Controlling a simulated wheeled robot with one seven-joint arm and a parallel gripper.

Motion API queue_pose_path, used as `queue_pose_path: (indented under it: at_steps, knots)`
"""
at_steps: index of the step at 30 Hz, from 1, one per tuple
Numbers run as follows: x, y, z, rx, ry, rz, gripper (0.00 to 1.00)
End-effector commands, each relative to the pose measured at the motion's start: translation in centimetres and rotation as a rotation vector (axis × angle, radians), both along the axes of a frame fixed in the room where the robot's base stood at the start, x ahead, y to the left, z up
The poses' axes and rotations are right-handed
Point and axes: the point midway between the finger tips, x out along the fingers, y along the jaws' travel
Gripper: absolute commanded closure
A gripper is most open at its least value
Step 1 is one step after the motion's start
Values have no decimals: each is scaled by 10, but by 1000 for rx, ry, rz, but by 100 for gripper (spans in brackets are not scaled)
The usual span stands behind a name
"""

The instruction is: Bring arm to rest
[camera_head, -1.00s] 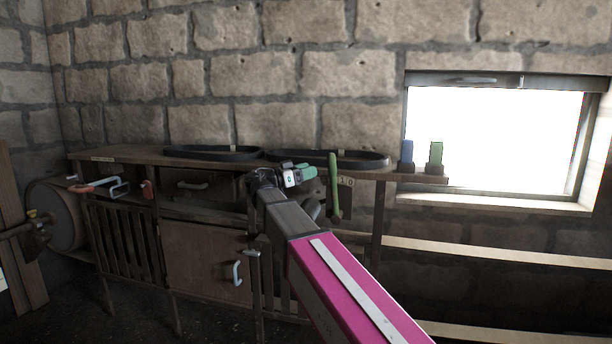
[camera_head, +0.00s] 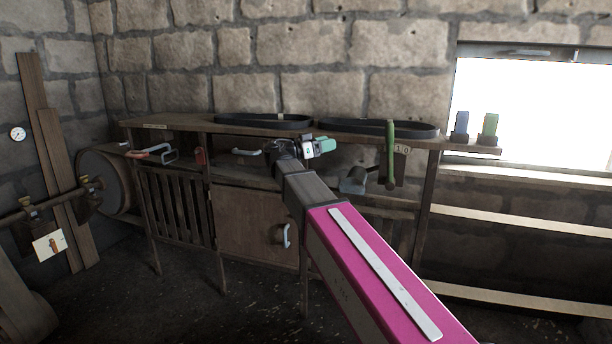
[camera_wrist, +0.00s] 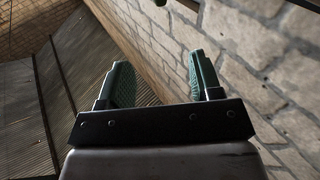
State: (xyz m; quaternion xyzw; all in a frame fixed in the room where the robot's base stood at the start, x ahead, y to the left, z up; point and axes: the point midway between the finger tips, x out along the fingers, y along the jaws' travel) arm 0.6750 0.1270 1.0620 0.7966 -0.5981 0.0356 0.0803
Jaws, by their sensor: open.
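My gripper (camera_wrist: 157,85) shows in the wrist view with its two green fingers spread apart and nothing between them. Beyond the fingers I see the stone wall (camera_wrist: 240,60) and dark wooden boards. In the head view my magenta and grey arm reaches from the bottom right towards the workbench (camera_head: 170,122), and the green-tipped gripper (camera_head: 326,145) is at its far end, in front of the bench. From here I cannot tell its exact distance from the bench.
Two black belts (camera_head: 262,121) and (camera_head: 378,128) lie on the bench top. A green lever (camera_head: 390,155) stands close right of my gripper. A blue block (camera_head: 461,123) and a green block (camera_head: 490,125) stand on a shelf by the window. A drum (camera_head: 103,183) is at the left. Floor in front is clear.

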Motion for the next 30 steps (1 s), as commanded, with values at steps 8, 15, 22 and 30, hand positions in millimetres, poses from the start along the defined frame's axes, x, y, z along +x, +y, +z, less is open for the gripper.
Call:
queue_pose_path:
  at_steps: [8,15,22,30]
  knots:
    - [1,-24,-43,61,151,4,41]
    - [-2,-54,-103,153,361,24,41]
    - [-22,-96,-204,325,694,89,41]
    - [-88,-136,-357,658,1156,316,41]
